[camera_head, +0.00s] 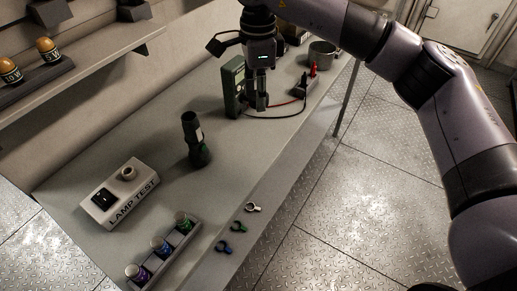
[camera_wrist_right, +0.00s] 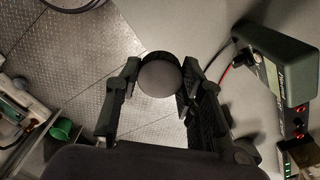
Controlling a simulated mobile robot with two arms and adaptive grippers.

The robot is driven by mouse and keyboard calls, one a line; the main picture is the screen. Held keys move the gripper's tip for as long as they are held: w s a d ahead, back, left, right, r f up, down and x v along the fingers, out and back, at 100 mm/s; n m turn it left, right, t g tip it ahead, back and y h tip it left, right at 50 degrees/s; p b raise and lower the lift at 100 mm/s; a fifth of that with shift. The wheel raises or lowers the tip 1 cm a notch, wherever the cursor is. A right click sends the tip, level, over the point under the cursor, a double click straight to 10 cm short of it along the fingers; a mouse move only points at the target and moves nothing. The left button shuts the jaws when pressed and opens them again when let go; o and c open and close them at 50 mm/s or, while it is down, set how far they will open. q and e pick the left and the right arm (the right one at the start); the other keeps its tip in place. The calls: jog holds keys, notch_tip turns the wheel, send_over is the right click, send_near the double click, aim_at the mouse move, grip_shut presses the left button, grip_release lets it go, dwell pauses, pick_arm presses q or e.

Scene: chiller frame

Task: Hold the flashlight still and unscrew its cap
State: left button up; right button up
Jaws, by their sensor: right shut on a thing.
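The dark green flashlight (camera_head: 195,140) stands on the bench, left of centre in the head view, with nothing gripping it there. My right gripper (camera_head: 261,98) is to its right and higher in the picture, beside the green meter. In the right wrist view my right gripper (camera_wrist_right: 160,95) is shut on a round dark piece (camera_wrist_right: 160,76), which looks like a flashlight cap. Its round face shows between the two fingers. I cannot make out the flashlight's top end well enough to see its thread. My left gripper is not in view.
A green meter (camera_head: 234,87) with red and black leads stands close by my right gripper. The LAMP TEST box (camera_head: 120,194) and a rack (camera_head: 166,250) of coloured cylinders are at the lower left. Small coloured rings (camera_head: 238,227) lie near the bench edge. A metal pot (camera_head: 322,52) stands farther back.

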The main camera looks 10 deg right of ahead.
jog(key=p, duration=0.2)
send_over(259, 153)
notch_tip(259, 153, down, 13)
jog(key=shift+a, duration=0.1)
notch_tip(259, 153, down, 4)
jog(key=shift+f+p, duration=0.25)
jog(key=shift+p, duration=0.25)
jog(key=shift+f, duration=0.2)
jog(key=o, duration=1.3)
jog(key=shift+r, duration=0.15)
